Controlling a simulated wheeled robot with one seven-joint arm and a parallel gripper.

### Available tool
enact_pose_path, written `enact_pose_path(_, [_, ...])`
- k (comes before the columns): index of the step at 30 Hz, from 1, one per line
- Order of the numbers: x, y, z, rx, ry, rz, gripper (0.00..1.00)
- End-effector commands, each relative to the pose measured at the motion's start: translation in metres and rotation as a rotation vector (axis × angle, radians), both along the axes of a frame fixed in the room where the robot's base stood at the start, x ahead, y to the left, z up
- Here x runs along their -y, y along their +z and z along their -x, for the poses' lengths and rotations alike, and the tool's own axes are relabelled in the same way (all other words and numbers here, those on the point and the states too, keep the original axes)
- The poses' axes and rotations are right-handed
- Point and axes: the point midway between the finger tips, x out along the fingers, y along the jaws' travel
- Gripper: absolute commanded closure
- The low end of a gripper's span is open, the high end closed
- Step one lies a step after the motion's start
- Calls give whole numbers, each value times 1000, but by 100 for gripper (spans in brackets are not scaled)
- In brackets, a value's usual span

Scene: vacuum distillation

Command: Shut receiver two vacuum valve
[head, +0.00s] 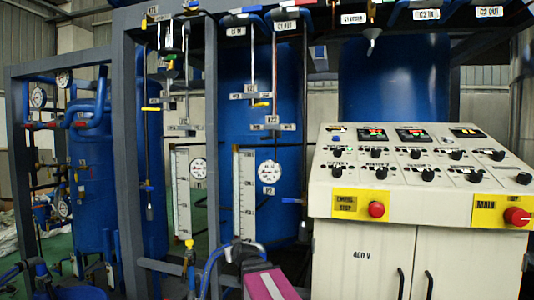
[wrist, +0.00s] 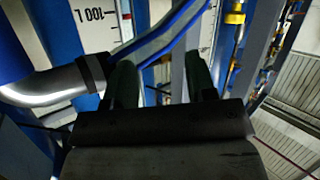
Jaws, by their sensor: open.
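My gripper (wrist: 163,72) is open in the wrist view, with its two dark fingers apart. A grey bar with blue edges (wrist: 165,38) crosses the view by the fingertips; I cannot tell whether it touches them. I see no object clearly held. In the head view, a yellow-handled valve (head: 262,104) and a blue-handled valve (head: 292,200) sit on pipes by the middle blue vessel (head: 240,130). A round dial gauge (head: 269,171) is there too. The small labels are too blurred to tell which valve is receiver two's vacuum valve. My arm shows at the bottom centre, below this area.
White level scales (head: 244,190) stand in front of the vessels. A grey frame post (head: 211,150) is left of centre. A control cabinet (head: 400,250) with knobs and red buttons fills the right. A metal pipe elbow (wrist: 45,88) is left of my gripper.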

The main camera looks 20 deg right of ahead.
Motion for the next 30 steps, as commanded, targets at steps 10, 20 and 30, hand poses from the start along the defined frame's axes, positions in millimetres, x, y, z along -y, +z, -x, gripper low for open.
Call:
enact_pose_path(10, [38,214,-13,668,-215,100,49])
enact_pose_path(20, [85,352,42,1083,-566,167,49])
enact_pose_path(30, [101,383,49,1147,-652,177,49])
